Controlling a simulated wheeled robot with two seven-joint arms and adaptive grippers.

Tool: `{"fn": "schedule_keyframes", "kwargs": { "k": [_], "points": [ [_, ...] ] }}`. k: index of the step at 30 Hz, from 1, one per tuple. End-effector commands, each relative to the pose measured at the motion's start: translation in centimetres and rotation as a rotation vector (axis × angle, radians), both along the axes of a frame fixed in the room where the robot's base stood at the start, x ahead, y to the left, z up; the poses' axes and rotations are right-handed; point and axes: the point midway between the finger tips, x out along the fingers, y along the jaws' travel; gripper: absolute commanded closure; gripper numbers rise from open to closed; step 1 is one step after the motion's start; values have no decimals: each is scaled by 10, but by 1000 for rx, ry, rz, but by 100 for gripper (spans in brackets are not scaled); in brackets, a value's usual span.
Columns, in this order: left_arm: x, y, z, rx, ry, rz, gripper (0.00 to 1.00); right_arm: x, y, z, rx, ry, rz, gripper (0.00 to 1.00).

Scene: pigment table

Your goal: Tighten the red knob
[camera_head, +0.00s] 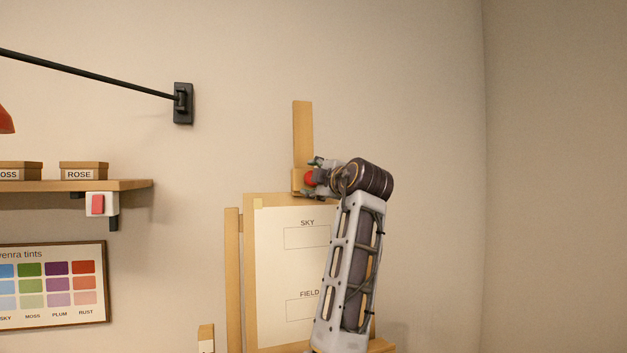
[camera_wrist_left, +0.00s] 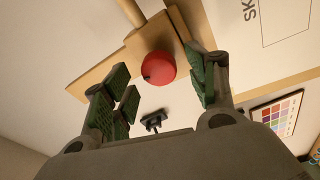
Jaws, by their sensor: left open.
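The red knob (camera_head: 309,177) sits on a wooden clamp block (camera_head: 297,181) on the upright post of the easel, above the painting board. In the left wrist view the round knob (camera_wrist_left: 158,68) has a dark mark on its rim. My left gripper (camera_head: 312,178) is at the knob, with its fingers apart. In the left wrist view the knob shows between the open green-padded fingers (camera_wrist_left: 163,80), with visible gaps on both sides. I see no finger touching it. My right gripper is not in view.
The easel's board (camera_head: 265,280) carries SKY and FIELD boxes, partly behind my arm. At left are a shelf (camera_head: 135,185) with small boxes, a red switch (camera_head: 97,204), a tint chart (camera_head: 55,318) and a wall-mounted black rod (camera_head: 100,77). The wall right of the easel is bare.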

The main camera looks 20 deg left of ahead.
Motion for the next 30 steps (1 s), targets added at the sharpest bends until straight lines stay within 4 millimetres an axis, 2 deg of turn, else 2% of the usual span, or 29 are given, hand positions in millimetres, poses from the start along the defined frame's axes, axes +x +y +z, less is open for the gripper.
{"fn": "schedule_keyframes", "kwargs": {
  "k": [18, 24, 30],
  "points": [
    [-66, -54, -1, 0, -2, -1, 42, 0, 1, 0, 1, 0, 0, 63],
    [-76, -62, -1, 0, -1, 0, 42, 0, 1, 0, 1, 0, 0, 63],
    [-77, -63, -2, -1, -1, 0, 42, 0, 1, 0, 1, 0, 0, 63]
  ]
}}
